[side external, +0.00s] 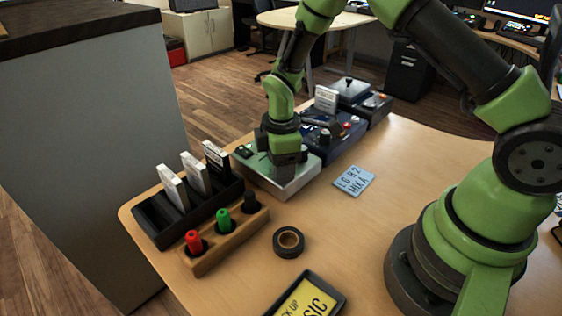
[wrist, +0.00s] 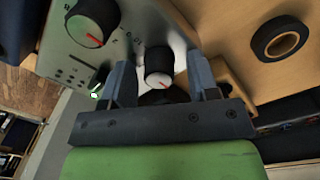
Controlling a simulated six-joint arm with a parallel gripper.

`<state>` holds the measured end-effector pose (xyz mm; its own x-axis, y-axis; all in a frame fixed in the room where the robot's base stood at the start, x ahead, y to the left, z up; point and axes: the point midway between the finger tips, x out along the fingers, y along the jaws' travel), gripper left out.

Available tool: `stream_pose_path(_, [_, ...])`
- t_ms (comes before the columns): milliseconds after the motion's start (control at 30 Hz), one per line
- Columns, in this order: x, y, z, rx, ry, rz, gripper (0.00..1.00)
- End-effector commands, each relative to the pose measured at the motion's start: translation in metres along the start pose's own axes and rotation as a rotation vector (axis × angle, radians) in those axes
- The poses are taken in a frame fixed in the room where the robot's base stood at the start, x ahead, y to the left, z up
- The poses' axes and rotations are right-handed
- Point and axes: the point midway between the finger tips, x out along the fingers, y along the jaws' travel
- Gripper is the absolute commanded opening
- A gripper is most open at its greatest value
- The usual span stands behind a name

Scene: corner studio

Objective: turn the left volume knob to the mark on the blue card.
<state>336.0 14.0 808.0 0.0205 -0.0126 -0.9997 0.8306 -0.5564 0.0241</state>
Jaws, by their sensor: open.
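A silver box (side external: 280,178) with control knobs stands on the table under my gripper (side external: 288,156), which hides most of its top in the side view. The wrist view shows a large black knob (wrist: 92,22) with a pale face and red pointer line, and a smaller similar knob (wrist: 158,64). My gripper (wrist: 160,72) is open, one finger on each side of the smaller knob; I cannot tell whether they touch it. Which knob is the left volume one is not clear. The blue card (side external: 354,181) lies flat right of the box, its print reading roughly "L 6 R 2".
A black rack (side external: 160,222) with upright cassette-like cases and a wooden holder (side external: 225,240) with red, green and black pieces stand in front. A tape roll (side external: 289,242) and yellow sign (side external: 308,300) lie nearer. Dark blue equipment (side external: 335,140) stands behind.

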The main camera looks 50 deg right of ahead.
Motion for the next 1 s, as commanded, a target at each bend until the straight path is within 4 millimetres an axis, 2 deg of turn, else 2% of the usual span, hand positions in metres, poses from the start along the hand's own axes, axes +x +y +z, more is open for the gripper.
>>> stream_pose_path(167, [0.0000,0.0001,-0.0001,0.000,0.000,0.000,0.55])
stream_pose_path(267, [-0.0001,0.0001,-0.0001,0.000,0.000,0.000,0.36])
stream_pose_path(400, [-0.0003,0.0001,-0.0001,0.000,0.000,0.000,0.05])
stream_pose_path(767, [-0.0004,0.0002,0.0000,0.046,-0.001,0.000,0.05])
stream_pose_path(1000, [-0.0004,0.0004,0.0001,0.193,-0.006,0.000,0.05])
